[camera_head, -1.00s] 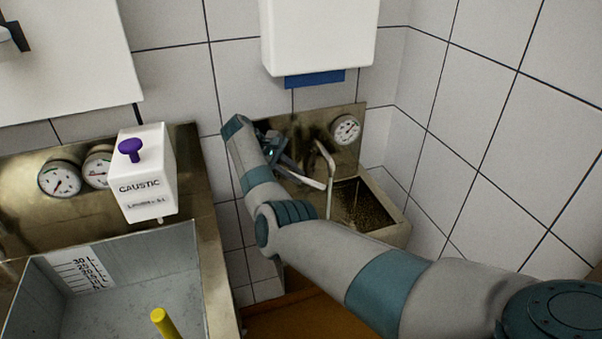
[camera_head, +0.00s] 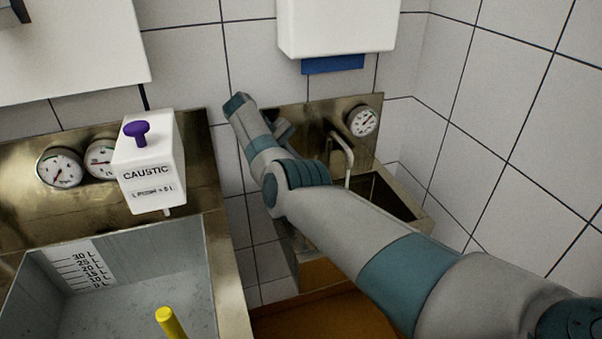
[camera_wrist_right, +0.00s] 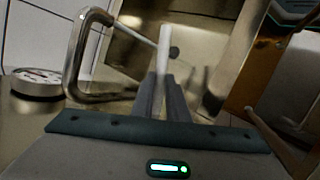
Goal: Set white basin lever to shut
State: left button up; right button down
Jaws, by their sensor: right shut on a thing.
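The small metal basin (camera_head: 408,205) stands in the back right corner, with a bent spout (camera_head: 345,150) and a round gauge (camera_head: 363,121) on its back plate. Its spout (camera_wrist_right: 82,50) and gauge (camera_wrist_right: 38,82) also show at the left of the right wrist view. The white lever (camera_wrist_right: 164,48) points up between the fingertips of my right gripper (camera_wrist_right: 165,88), which is shut on it. In the head view my right wrist and forearm hide the lever and most of the gripper. My left gripper is in neither view.
A larger metal sink (camera_head: 140,265) with litre marks and a yellow rod (camera_head: 170,322) is at the left. A white caustic dispenser (camera_head: 150,165) with a purple knob hangs above it. A white box (camera_head: 337,25) hangs over the small basin.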

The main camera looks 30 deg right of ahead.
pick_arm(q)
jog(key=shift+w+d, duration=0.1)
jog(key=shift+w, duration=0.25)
pick_arm(e)
jog(key=c, duration=1.7)
grip_release()
jog(key=shift+a, duration=0.1)
jog(key=shift+c, duration=0.2)
